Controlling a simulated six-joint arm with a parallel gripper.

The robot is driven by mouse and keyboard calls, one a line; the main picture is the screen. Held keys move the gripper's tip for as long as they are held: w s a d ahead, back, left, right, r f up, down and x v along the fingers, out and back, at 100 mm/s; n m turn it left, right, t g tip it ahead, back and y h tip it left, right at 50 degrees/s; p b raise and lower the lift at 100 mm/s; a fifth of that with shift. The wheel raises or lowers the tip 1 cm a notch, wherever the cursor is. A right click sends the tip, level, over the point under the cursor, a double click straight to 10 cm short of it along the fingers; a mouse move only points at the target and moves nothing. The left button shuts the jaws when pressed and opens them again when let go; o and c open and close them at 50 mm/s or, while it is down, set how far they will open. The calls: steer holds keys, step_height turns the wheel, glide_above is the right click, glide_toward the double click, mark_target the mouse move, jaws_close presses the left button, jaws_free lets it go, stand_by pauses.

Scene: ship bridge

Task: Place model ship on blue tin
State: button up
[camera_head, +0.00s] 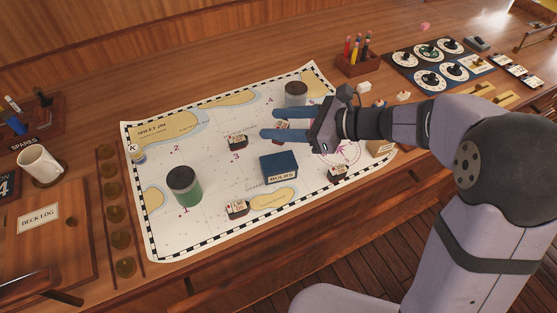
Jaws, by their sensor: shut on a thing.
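The blue tin (279,166), a box labelled "BULBS", stands on the chart right of its middle. My gripper (272,124) reaches in from the right, above and behind the tin. Its blue fingers are shut on a small model ship (282,126), which they partly hide. Its height above the chart is hard to tell. Other small model ships stand on the chart: one (237,142) left of the gripper, one (237,208) near the front edge and one (338,173) right of the tin.
A green canister (184,188) stands at the chart's left and a grey one (296,91) behind my gripper. A pencil box (358,63) and dial panel (440,64) are at the back. A mug (40,165) stands far left. The chart (215,165) has bare room left of the tin.

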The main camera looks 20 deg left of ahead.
mark_target(277, 161)
steer(key=shift+s+a+r+n+g, duration=0.2)
steer(key=shift+s+r+n+g, duration=0.2)
steer(key=shift+s+r+g, duration=0.15)
steer(key=shift+f+p, duration=1)
steer(key=shift+f, duration=4.1)
steer(key=shift+f, duration=0.1)
steer(key=shift+f, duration=0.1)
steer(key=o, duration=1.1)
steer(key=shift+c, duration=0.2)
